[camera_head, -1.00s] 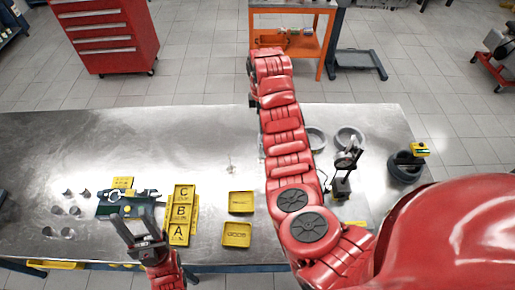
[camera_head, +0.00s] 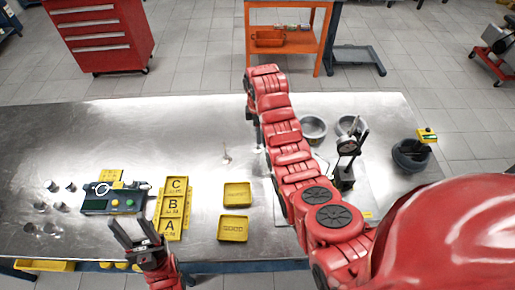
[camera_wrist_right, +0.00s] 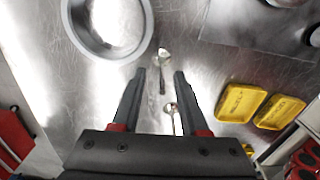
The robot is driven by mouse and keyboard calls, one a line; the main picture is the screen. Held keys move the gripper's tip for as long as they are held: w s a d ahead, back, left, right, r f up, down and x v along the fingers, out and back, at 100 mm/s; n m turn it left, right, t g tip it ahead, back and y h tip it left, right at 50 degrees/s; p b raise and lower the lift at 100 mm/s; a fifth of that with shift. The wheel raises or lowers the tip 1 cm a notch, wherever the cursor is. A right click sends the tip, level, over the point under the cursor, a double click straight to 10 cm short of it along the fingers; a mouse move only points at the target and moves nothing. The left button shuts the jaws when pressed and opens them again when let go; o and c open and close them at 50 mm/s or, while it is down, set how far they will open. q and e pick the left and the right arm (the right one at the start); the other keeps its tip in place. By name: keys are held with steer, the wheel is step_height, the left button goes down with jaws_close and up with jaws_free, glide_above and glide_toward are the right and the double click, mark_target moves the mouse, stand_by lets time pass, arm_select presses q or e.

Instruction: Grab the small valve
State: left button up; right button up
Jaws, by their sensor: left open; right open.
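Two metal valves lie on the steel table in the right wrist view. One valve (camera_wrist_right: 163,56) has its head just beyond my right fingertips and its stem between them. The other valve (camera_wrist_right: 171,108) lies nearer the palm, between the fingers. I cannot tell surely which is the small one. My right gripper (camera_wrist_right: 160,73) is open and empty above them; its height is unclear. In the head view a valve (camera_head: 227,156) shows left of my right arm, which hides that gripper. My left gripper (camera_head: 132,222) is open and empty at the table's front left.
Yellow trays (camera_head: 237,194) and a lettered A-B-C tray (camera_head: 173,207) lie left of my right arm. A green device (camera_head: 113,201) and small metal cylinders are at the left. Grey rings (camera_head: 312,128) and a gauge stand (camera_head: 346,165) are at the right. The table's back left is clear.

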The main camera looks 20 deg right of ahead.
mark_target(258, 148)
steer(key=f+p, duration=0.1)
steer(key=f, duration=0.1)
steer(key=f+p, duration=0.1)
steer(key=shift+s+a+f+p, duration=0.15)
steer(key=shift+a+f+p, duration=0.05)
steer(key=shift+f+p, duration=0.15)
steer(key=shift+f, duration=0.45)
jaws_close()
